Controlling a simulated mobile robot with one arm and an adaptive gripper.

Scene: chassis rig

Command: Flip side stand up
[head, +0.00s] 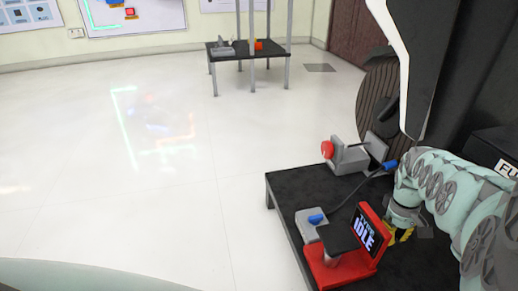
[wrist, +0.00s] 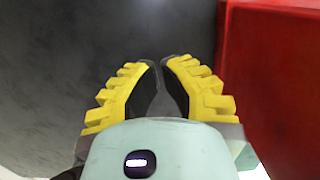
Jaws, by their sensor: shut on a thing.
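My gripper (head: 399,235) is low over the black table, just right of a red stand with a screen. In the wrist view its yellow-ribbed fingers (wrist: 164,68) are close together, shut on a narrow dark grey piece (wrist: 160,100). Most of that piece is hidden between the fingers, and I cannot tell whether it is the side stand. No side stand can be made out clearly in the head view. My arm covers the right part of the table.
The red stand (head: 332,273) has a screen reading IDLE and shows close on the right in the wrist view (wrist: 280,70). On the black table (head: 285,190) are a grey clamp device (head: 350,160) with a red knob and a cable. Open floor lies left.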

